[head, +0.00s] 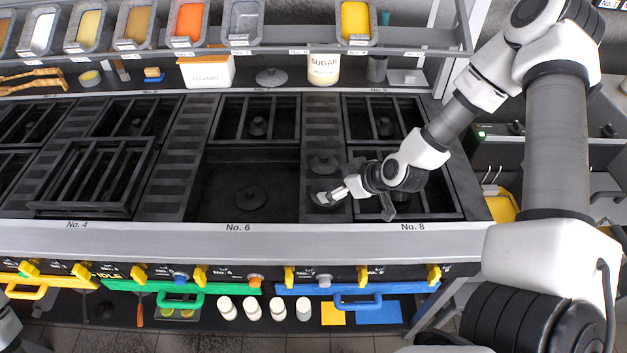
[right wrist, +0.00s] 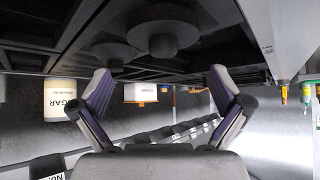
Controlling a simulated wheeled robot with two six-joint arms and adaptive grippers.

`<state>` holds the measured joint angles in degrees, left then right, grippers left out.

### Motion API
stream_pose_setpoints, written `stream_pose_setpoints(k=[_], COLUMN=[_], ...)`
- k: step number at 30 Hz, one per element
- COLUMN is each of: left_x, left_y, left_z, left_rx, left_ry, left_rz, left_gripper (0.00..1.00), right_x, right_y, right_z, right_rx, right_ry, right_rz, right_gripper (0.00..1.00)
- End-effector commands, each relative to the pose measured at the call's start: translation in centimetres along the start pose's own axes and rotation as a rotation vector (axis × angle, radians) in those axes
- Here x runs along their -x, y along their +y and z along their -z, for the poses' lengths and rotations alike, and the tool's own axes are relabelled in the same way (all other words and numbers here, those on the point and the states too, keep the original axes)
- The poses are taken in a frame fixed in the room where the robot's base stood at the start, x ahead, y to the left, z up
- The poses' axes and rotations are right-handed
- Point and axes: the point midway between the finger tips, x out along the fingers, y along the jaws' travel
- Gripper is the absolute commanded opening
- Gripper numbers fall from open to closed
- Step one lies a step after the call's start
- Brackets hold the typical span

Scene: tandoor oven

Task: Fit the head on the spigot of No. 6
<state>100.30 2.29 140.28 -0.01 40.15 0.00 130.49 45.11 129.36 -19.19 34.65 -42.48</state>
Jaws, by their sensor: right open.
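The No. 6 bay (head: 218,165) has no grate over its front well. A dark low round piece with a raised middle (head: 250,198) sits on its floor; I cannot tell spigot from head there. Two dark stepped round pieces, like burner heads, are on the strip right of No. 6: a rear one (head: 323,163) and a front one, partly hidden by my right gripper (head: 338,184). In the right wrist view two such round pieces show, a nearer one (right wrist: 165,38) and a farther one (right wrist: 115,52). My right gripper (right wrist: 160,85) is open and empty, its fingers apart from them.
Grates cover the No. 4 bay (head: 85,180) and the No. 8 bay (head: 435,195). A shelf behind holds a sugar jar (head: 323,70) and a white box (head: 207,72). The front rail (head: 160,238) and valve handles run along the near edge.

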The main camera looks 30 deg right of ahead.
Motion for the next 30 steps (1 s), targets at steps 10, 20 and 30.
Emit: stream_pose_setpoints(k=[10,20,30], left_x=[-0.5,-0.5,-0.5], left_y=[0.0,0.0,0.0], left_z=[-0.1,-0.1,-0.1], left_rx=[0.000,0.000,0.000], left_ry=[-0.004,-0.003,-0.003], left_rz=[0.000,0.000,0.000], left_gripper=[0.91,0.91,0.91], right_x=[-5.3,-7.0,-7.0], right_y=[0.2,0.2,0.3], right_z=[-0.8,-0.6,-0.6], right_rx=[0.006,-0.001,-0.001], right_ry=[-0.007,-0.002,-0.001], right_rz=[0.003,0.003,0.003], right_gripper=[1.00,1.00,0.21])
